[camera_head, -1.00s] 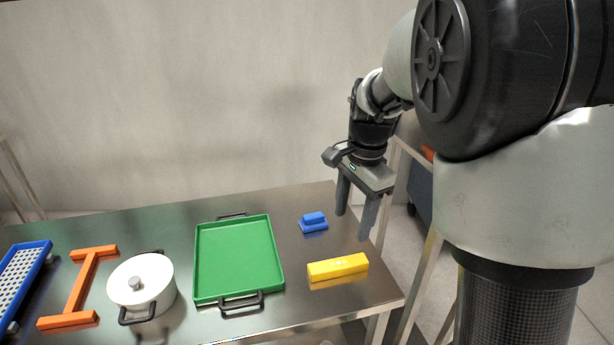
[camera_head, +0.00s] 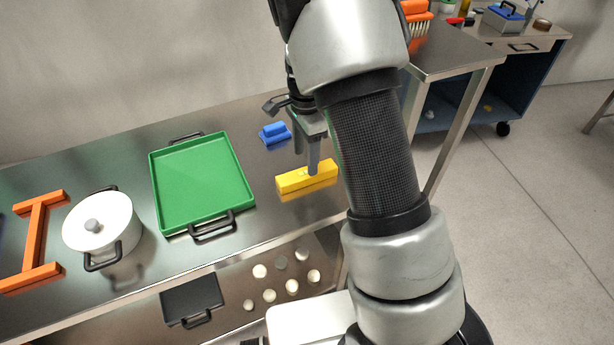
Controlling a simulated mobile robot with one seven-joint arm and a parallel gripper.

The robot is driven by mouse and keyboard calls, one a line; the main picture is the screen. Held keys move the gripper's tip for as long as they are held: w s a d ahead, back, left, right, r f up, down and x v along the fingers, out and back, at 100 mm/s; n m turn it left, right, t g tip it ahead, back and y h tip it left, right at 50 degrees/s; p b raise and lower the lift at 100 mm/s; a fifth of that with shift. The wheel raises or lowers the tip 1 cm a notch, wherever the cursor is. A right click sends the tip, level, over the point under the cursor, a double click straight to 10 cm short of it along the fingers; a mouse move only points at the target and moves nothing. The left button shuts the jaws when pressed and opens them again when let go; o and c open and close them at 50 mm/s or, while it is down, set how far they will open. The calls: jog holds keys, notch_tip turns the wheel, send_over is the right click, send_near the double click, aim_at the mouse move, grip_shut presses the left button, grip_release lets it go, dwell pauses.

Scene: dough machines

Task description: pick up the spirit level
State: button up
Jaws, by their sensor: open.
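The spirit level (camera_head: 292,183) is a yellow bar lying on the steel table near its right front edge, to the right of the green tray. My gripper (camera_head: 306,160) is open and points down at the spirit level. One finger overlaps the bar's middle in the picture; the other is partly hidden behind it. I cannot tell whether the fingers touch the bar or hang above it. My arm covers the space just right of the bar.
A green tray (camera_head: 195,215) with black handles, a white pot (camera_head: 100,240) and an orange H-shaped frame (camera_head: 35,235) stand to the left. A small blue block (camera_head: 275,133) lies behind the spirit level. A second table (camera_head: 450,60) stands at right.

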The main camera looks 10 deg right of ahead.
aim_at(307, 176)
jog(key=shift+w+d+f, duration=0.1)
jog(key=shift+f, duration=1.35)
jog(key=shift+w+d+f, duration=0.1)
jog(key=shift+f, duration=1.35)
jog(key=c, duration=1.2)
